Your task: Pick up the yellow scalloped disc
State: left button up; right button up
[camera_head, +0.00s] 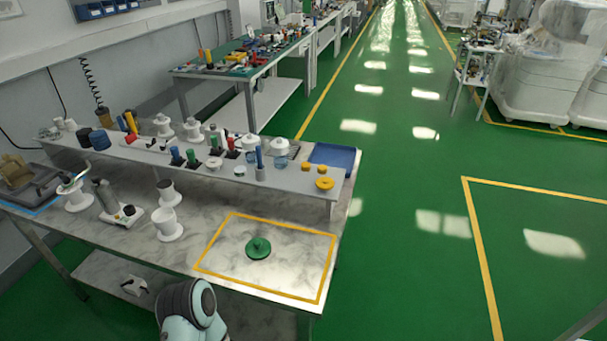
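The yellow scalloped disc (324,184) lies flat near the right end of the raised white shelf (287,183) on the workbench. Two smaller orange-yellow pieces, one on the left (306,166) and one on the right (322,169), sit just behind it. Neither of my grippers is in view. Only a rounded grey and teal part of my own arm shows at the bottom edge, in front of the bench.
A green knobbed disc (258,248) lies inside a yellow taped rectangle (208,251) on the marbled bench top. White spools, coloured cylinders and jars crowd the shelf's left and middle. A blue tray (333,157) lies behind the disc. Green floor is open right of the bench.

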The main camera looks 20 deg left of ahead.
aim_at(324, 183)
jog(key=i+l+u, duration=0.3)
jog(key=u, duration=0.15)
jog(key=i+l+u, duration=0.2)
jog(key=l+u, duration=0.25)
jog(key=i+l+u, duration=0.15)
jog(key=l+u, duration=0.25)
jog(key=i+l+u, duration=0.1)
jog(key=l+u, duration=0.8)
jog(key=l, duration=0.15)
jog(key=k+l+u, duration=0.15)
jog(key=l+u, duration=0.3)
jog(key=l, duration=0.1)
